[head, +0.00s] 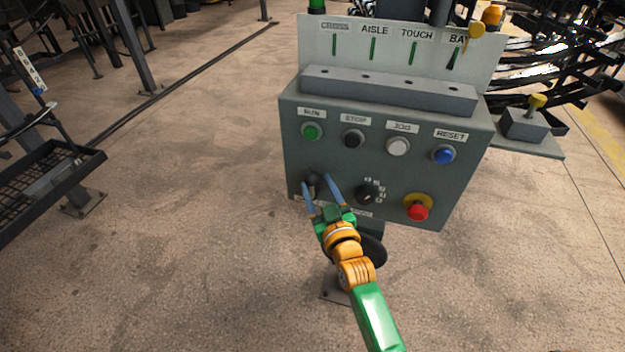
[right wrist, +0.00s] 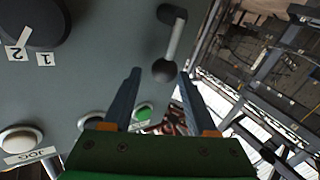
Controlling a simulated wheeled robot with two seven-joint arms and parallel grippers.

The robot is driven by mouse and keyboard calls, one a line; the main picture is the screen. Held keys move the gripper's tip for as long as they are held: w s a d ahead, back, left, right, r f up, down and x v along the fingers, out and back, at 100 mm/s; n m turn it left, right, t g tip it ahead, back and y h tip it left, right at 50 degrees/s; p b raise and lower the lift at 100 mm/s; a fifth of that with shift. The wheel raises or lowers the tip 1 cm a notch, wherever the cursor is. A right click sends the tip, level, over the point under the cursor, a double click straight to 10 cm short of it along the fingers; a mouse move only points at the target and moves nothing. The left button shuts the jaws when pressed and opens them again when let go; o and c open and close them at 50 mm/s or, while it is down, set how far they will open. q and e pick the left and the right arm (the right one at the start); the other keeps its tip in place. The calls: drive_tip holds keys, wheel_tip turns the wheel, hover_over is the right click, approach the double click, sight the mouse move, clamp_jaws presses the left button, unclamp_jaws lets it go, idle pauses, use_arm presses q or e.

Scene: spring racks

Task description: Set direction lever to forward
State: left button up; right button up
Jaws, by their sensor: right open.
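The direction lever is a short grey lever with a dark ball knob, at the lower left of the control panel's front. In the head view its dark knob (head: 312,180) shows between the blue fingers of my right gripper (head: 316,181). In the right wrist view the lever (right wrist: 173,40) runs from a dark pivot at the top down to the ball, which lies between the fingertips of the open right gripper (right wrist: 160,74). I see no clear grip on the knob. The label below the lever is partly hidden by my gripper. My left gripper is not in view.
Above the lever are green (head: 312,132), black (head: 353,138), white (head: 398,147) and blue (head: 443,154) buttons. A black rotary dial (head: 366,194) and a red emergency button (head: 417,211) sit to its right. Open floor lies left of the panel.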

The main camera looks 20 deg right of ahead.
drive_tip(key=shift+w+a, duration=0.2)
drive_tip(key=shift+w, duration=0.3)
drive_tip(key=shift+w+a, duration=0.15)
drive_tip(key=shift+w, duration=0.35)
drive_tip(key=shift+s+d, duration=0.1)
drive_tip(key=shift+d, duration=0.1)
drive_tip(key=shift+c, duration=1.3)
clamp_jaws()
